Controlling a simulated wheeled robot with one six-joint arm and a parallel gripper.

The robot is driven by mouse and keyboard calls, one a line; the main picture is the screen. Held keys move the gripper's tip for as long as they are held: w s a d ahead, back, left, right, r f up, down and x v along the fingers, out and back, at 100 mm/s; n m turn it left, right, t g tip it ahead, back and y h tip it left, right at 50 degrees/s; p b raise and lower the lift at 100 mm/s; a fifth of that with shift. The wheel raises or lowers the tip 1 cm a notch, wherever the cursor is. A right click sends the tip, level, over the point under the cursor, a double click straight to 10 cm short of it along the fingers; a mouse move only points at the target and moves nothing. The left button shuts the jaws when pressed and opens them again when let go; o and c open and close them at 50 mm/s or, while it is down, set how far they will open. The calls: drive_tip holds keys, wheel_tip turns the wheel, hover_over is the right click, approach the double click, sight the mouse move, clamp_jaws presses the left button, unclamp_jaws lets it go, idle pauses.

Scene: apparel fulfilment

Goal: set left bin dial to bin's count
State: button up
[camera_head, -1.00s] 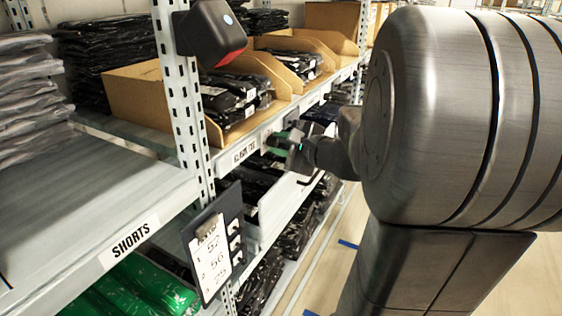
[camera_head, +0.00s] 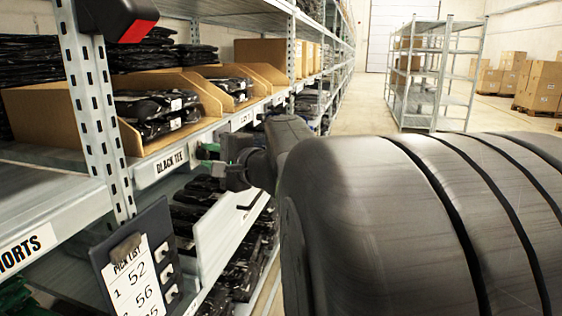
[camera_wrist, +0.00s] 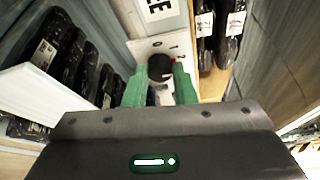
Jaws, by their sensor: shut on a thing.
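My gripper (camera_head: 212,156) is at the shelf's front edge, just right of the BLACK TEE label (camera_head: 162,166). In the wrist view its green fingers (camera_wrist: 160,86) are shut on a black round dial knob (camera_wrist: 160,66). The knob stands on a white dial plate (camera_wrist: 148,46) with small marks; the fingers and knob hide part of the plate, and I cannot read the setting. In the head view the dial is hidden behind my gripper.
A clipboard with a PICK LIST (camera_head: 135,280) hangs on the near shelf post (camera_head: 97,110). More black packs lie on the lower shelf behind a white panel (camera_head: 225,232). A dark box-shaped device (camera_head: 118,16) is mounted above. The aisle beyond has a free-standing rack (camera_head: 425,75).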

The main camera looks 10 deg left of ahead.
idle(0.4)
drive_tip(key=o, duration=1)
